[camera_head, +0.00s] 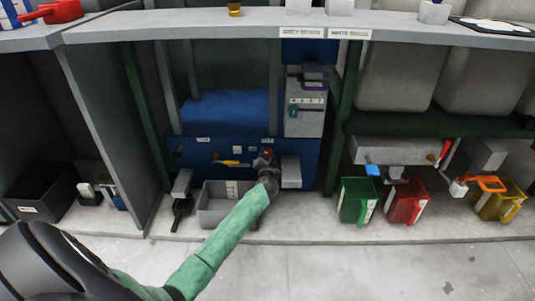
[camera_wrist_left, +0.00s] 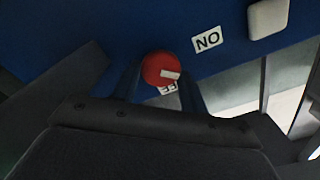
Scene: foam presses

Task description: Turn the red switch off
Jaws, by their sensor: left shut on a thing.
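The red switch (camera_wrist_left: 155,67) is a round red knob with a white mark on a blue panel (camera_head: 208,148). It shows small and partly hidden in the head view (camera_head: 268,152). My left gripper (camera_wrist_left: 160,80) has its two fingers on either side of the knob and is shut on it. In the left wrist view the white mark points right and slightly down. A label that reads NO in this view (camera_wrist_left: 207,39) is right of the knob; another label (camera_wrist_left: 167,89) is partly hidden below it. My right gripper is not in view.
A grey bin (camera_head: 212,212) stands below the panel, near my left arm. A white block (camera_head: 291,172) is right of the switch. Green (camera_head: 356,200), red (camera_head: 405,203) and yellow (camera_head: 500,202) bins stand at the right. The front floor is clear.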

